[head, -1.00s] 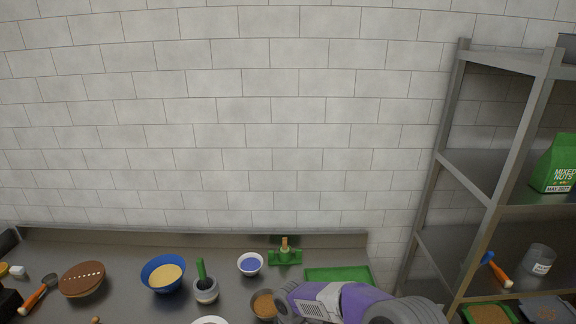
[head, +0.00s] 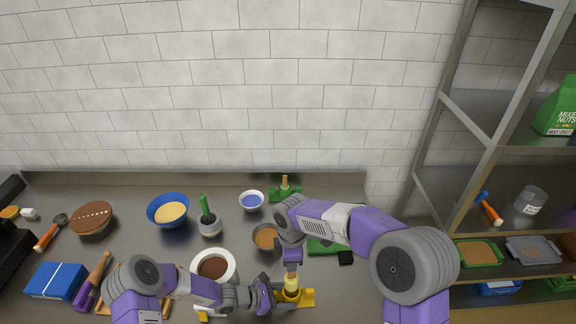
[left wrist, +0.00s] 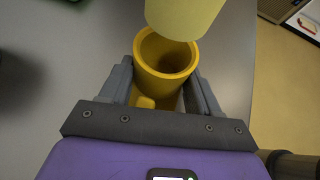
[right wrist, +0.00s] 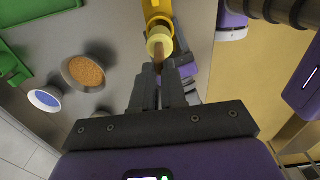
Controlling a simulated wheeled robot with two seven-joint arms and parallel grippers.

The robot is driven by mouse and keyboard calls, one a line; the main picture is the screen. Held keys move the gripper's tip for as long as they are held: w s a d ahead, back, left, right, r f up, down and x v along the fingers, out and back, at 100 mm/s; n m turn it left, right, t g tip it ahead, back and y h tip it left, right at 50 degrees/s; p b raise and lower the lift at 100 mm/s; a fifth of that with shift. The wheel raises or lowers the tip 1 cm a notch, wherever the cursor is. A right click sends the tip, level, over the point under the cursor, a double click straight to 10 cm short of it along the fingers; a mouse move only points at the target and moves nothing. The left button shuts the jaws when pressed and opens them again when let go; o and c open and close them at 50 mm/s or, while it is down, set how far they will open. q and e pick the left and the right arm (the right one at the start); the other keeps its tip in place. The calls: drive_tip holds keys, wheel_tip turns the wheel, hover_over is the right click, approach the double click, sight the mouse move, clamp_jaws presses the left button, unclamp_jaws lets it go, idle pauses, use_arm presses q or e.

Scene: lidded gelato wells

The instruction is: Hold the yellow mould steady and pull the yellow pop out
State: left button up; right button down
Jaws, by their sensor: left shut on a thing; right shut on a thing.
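The yellow mould (head: 306,297) stands on the counter. In the left wrist view its round cup (left wrist: 165,62) is open and looks empty. My left gripper (head: 279,296) is shut around the cup from the side. The pale yellow pop (left wrist: 183,15) is out of the cup, just above its mouth and slightly to one side. My right gripper (head: 291,260) is shut on the pop's brown stick (right wrist: 159,54). The pop (right wrist: 159,36) hangs stick-up below it, with the mould (right wrist: 153,8) beyond. In the head view the pop's lower end overlaps the mould.
A green mould with a stick (head: 285,190) stands behind. Near it are a blue-filled bowl (head: 251,201), a brown-filled bowl (head: 266,237) and a green tray (head: 322,247). A white bowl (head: 231,262) sits close to my left arm. A metal shelf (head: 480,140) stands right.

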use_arm(q)
drive_tip(key=shift+s+a+f, duration=0.1)
drive_tip(key=shift+s+f, duration=0.05)
drive_tip(key=shift+f, duration=0.1)
use_arm(e)
drive_tip(key=shift+r, duration=0.15)
use_arm(q)
drive_tip(key=o, duration=1.2)
drive_tip(key=shift+o, duration=0.2)
use_arm(e)
drive_tip(key=shift+w, duration=0.1)
use_arm(q)
drive_tip(key=shift+r, duration=0.1)
drive_tip(key=shift+a+r, duration=0.1)
drive_tip(key=v, duration=1.1)
drive_tip(key=shift+a+r, duration=0.2)
drive_tip(key=shift+a, duration=0.1)
